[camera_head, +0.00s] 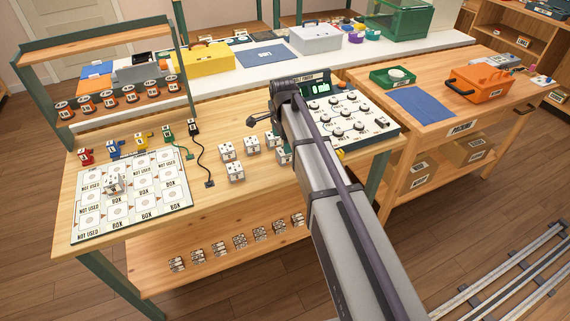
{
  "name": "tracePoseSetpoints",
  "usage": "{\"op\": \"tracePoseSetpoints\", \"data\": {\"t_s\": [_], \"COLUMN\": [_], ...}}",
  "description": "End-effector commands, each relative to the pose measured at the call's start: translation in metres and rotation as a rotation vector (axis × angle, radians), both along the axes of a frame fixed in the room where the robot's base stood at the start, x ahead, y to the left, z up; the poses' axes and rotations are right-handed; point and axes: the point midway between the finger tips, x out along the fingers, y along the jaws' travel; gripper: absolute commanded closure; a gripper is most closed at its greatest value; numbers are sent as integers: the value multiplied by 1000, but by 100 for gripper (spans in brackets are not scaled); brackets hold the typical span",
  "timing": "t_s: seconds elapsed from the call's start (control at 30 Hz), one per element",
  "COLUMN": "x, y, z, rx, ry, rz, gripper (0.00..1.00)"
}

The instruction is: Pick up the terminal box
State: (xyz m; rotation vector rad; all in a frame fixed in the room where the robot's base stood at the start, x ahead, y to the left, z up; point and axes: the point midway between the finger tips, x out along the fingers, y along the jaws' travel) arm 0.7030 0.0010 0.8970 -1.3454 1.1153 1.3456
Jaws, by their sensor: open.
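Several small white boxes with dark marks stand on the wooden bench left of my arm, such as a front one (235,172), one behind it (227,151) and one farther right (252,144); I cannot tell which is the terminal box. Another (284,157) is partly hidden by my arm. A similar white box (115,183) sits on the printed board (147,212) at the left, whose cells read "BOX" and "NOT USED". My gripper (257,122) is open above the bench, beside the group of white boxes; its fingertips are small and partly hidden by my arm.
A tester panel with knobs (352,122) stands right of my wrist. A shelf rack (120,105) rises at the back left. The bench between the board and the boxes is mostly clear apart from a black cord (203,165).

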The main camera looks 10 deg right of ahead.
Motion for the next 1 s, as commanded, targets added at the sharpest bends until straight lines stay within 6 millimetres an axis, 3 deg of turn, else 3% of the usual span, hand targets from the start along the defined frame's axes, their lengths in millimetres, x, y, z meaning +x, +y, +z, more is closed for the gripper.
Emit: {"op": "tracePoseSetpoints", "data": {"t_s": [0.03, 0.17, 0.47, 0.7, 1.0], "x": [0, 0, -3, -3, -3], "y": [0, 0, -1, -1, -1], "z": [-9, -8, -60, -56, -56], "rx": [0, 0, 0, 0, 0], "ry": [0, 0, 0, 0, 0], "rz": [0, 1, 1, 1, 1], "gripper": [17, 17, 17, 17, 45]}}
